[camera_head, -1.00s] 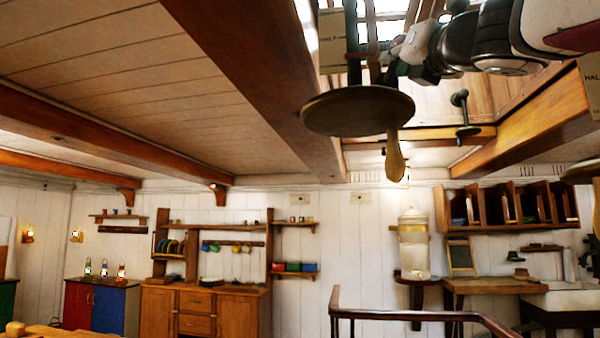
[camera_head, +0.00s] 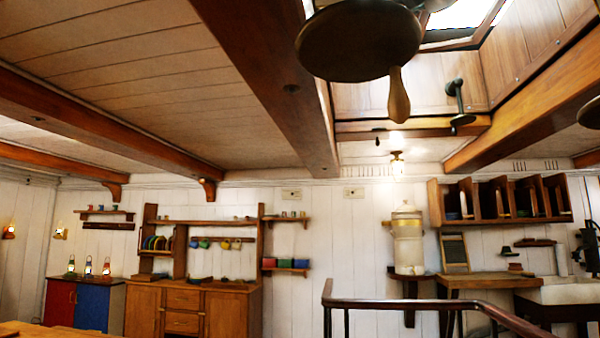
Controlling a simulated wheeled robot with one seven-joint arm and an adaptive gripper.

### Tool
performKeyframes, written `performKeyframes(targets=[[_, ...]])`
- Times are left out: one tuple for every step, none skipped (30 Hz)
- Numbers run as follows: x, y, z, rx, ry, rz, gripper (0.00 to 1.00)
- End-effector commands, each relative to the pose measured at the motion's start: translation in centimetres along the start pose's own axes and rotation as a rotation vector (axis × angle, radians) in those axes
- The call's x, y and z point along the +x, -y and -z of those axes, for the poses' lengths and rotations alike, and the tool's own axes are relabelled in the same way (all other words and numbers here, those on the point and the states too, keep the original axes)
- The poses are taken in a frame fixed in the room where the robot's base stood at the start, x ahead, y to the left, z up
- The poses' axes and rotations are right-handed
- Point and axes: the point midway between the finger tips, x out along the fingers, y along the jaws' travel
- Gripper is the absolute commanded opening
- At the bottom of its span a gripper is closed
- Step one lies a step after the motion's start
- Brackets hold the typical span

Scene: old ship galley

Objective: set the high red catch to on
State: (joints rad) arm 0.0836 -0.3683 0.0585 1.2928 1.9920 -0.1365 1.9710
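I cannot make out a red catch in this view. A dark lever-like fitting (camera_head: 456,106) with a round end sticks out from the wood panelling of the skylight opening, at the upper right. It looks black, not red. A small dark fitting (camera_head: 377,139) is on the beam to its left. My gripper is not in view.
A dark round pan-like disc (camera_head: 350,45) with a wooden handle hangs close overhead and hides part of the skylight. A curved railing (camera_head: 420,307) stands low in front. Behind are a wooden dresser (camera_head: 183,300), a water urn (camera_head: 407,240) and a shelf rack (camera_head: 500,215).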

Motion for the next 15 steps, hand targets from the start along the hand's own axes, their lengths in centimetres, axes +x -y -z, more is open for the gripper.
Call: performKeyframes(targets=[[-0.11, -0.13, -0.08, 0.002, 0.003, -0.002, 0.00], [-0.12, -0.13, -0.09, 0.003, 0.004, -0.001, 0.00], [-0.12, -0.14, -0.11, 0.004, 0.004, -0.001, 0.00], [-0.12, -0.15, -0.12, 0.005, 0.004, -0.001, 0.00], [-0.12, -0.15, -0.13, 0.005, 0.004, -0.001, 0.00], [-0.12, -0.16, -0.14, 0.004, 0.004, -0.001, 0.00], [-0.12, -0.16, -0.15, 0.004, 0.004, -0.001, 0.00], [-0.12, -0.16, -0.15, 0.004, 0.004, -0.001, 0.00], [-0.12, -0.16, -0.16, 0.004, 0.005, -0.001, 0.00], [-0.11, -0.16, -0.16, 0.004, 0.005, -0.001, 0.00], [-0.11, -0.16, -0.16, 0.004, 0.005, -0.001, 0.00], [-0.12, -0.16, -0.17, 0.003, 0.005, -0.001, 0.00], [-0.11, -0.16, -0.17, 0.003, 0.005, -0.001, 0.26], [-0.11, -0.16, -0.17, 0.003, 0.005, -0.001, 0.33], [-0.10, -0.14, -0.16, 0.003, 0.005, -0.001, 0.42]])
